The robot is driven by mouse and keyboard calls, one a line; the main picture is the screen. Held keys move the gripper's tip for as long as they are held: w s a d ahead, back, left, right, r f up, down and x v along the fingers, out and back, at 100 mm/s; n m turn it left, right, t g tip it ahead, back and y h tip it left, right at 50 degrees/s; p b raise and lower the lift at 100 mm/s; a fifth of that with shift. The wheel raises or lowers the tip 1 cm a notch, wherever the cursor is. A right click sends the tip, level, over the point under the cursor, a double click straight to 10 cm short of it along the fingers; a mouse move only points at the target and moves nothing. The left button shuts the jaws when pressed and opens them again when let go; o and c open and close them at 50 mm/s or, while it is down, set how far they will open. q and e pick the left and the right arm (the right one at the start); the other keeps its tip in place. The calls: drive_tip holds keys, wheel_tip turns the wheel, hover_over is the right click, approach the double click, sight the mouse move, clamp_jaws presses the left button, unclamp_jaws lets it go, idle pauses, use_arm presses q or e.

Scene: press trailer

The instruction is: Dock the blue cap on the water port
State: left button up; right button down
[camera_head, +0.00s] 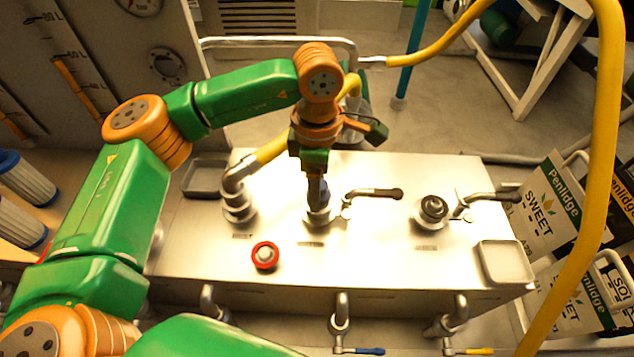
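My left gripper (318,196) points straight down over the middle port of the steel deck. A small dark-blue piece, seemingly the blue cap (319,191), shows at its fingertips, mostly covered by the fingers. Just below is the metal collar of the middle port (319,215), seemingly the water port, with a black-handled lever (374,193) beside it on the right. I cannot tell whether the cap touches the collar or is seated on it. The port labels are too small to read. My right gripper is not in view.
A yellow hose (270,151) joins the left port's elbow (237,190). A black cap (433,208) sits on the right port. A shallow tray (505,263) stands at the right. The deck's front middle is clear.

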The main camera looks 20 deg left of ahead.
use_arm(q)
wheel_tip(320, 180, up, 10)
drive_tip(key=p, duration=0.7)
drive_tip(key=shift+r, duration=0.2)
